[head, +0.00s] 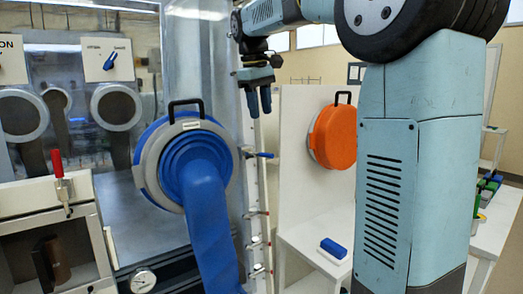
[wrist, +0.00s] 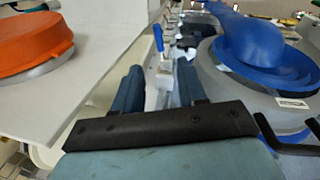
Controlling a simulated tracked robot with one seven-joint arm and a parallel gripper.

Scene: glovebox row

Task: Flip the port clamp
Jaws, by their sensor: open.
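A small clamp with a blue lever (head: 258,154) sits on the white vertical rail at the right edge of the blue port. In the wrist view its blue lever (wrist: 158,38) stands up from a pale metal body (wrist: 164,74), seen between my finger lines. The port has a grey ring (head: 150,165) with a black handle and a blue sleeve (head: 205,205) hanging from it. My gripper (head: 259,102) is open and empty, above the lever and apart from it in the head view. Its two blue fingers also show in the wrist view (wrist: 160,88).
An orange round cover (head: 333,136) hangs on a white panel right of the rail. A red-handled clamp (head: 58,165) stands at the left by a small chamber. Several more fittings run down the rail. A white table (head: 310,252) holds a blue-and-white block.

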